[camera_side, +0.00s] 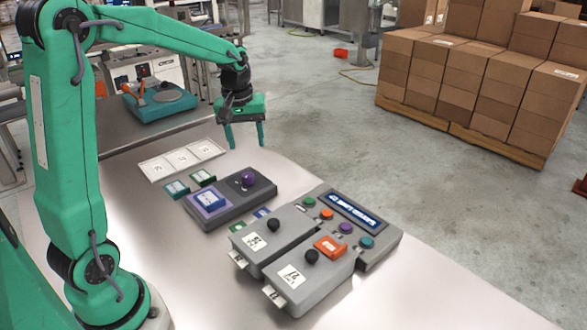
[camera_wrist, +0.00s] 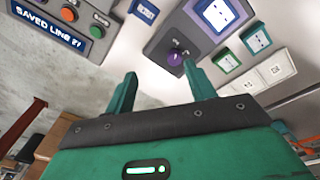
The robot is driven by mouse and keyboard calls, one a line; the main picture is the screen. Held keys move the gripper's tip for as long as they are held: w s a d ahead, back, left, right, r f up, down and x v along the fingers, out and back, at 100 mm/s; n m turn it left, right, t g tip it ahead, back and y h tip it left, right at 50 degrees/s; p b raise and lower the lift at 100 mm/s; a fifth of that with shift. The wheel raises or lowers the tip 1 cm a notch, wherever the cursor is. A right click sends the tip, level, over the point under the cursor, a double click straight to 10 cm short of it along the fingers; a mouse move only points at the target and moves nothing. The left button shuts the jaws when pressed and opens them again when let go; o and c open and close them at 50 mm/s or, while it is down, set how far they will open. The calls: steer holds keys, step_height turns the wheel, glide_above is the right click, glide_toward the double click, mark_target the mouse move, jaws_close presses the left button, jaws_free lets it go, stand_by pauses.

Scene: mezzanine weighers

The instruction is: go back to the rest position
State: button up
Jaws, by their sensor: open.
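My gripper (camera_side: 245,137) is green, points down and is open and empty. In the side view it hangs above the far part of the metal table, beyond the grey unit with the purple knob. In the wrist view my gripper (camera_wrist: 160,93) shows its two fingers spread with nothing between them. The grey unit (camera_side: 258,194) carries a purple knob (camera_side: 248,178) and a blue-and-white block (camera_side: 208,199). The knob (camera_wrist: 175,58) shows just beyond the fingers in the wrist view.
A panel (camera_side: 378,238) with coloured buttons and a lit screen stands by two grey boxes with black knobs (camera_side: 273,224). An orange block (camera_side: 331,246) lies on the nearer box. A white three-part tray (camera_side: 158,170) and small coloured blocks (camera_side: 202,177) lie left. Stacked cartons (camera_side: 470,75) stand behind.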

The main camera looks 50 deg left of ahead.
steer(key=s+d+r+m+t, duration=0.2)
steer(key=s+d+m, duration=0.3)
steer(key=s, duration=0.4)
steer(key=s+d+r+m+t, duration=0.2)
steer(key=s+d+m, duration=0.3)
steer(key=s+d, duration=0.3)
steer(key=shift+s+d+r, duration=0.2)
steer(key=shift+s+r, duration=0.45)
steer(key=shift+s, duration=0.05)
